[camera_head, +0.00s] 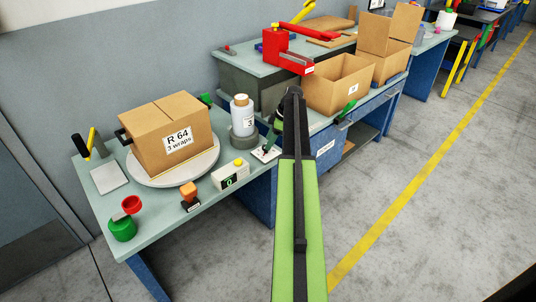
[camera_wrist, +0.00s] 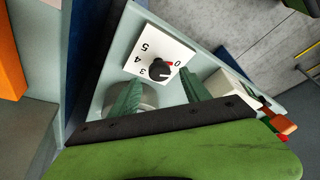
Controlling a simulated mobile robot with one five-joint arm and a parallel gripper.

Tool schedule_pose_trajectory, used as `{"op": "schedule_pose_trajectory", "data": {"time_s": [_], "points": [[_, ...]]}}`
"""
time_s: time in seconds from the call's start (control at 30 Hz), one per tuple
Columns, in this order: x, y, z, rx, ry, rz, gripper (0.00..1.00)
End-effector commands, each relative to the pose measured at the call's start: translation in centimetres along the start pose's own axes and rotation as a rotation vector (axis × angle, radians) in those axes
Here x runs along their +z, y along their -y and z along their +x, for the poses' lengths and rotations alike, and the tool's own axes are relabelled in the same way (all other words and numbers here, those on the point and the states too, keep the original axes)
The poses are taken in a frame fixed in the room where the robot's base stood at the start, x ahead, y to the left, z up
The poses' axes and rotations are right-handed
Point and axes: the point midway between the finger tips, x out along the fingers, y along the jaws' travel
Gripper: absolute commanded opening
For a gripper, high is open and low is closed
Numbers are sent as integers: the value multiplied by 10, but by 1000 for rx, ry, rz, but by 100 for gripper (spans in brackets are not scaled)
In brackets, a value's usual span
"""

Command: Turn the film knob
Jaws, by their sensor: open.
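The film knob (camera_wrist: 158,69) is a small black dial on a white plate (camera_wrist: 172,42) marked with digits, on the table. Its red mark points toward the 0. In the wrist view my gripper (camera_wrist: 159,77) is open, with one green finger on each side below the knob. Nothing is held between the fingers, and I cannot tell whether they touch the plate. In the head view the white plate (camera_head: 268,154) shows beside my gripper (camera_head: 275,132), and my arm hides part of it.
A cardboard box (camera_head: 165,130) marked "R 64 3 wraps" sits on a round grey turntable (camera_head: 150,179). A white roll (camera_head: 242,118) stands near the knob.

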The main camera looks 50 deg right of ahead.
Motion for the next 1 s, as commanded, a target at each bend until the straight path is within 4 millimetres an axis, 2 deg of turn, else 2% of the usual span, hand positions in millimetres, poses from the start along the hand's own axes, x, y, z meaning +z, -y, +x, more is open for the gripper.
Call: {"op": "schedule_pose_trajectory", "data": {"time_s": [0.03,0.1,0.43,0.87,0.93,1.0], "points": [[3,0,18,0,0,-1,55],[2,0,26,0,0,-1,55],[0,0,29,1,0,1,55],[0,0,29,0,0,1,0],[3,-7,27,0,0,0,0],[2,-2,28,2,1,2,0]]}}
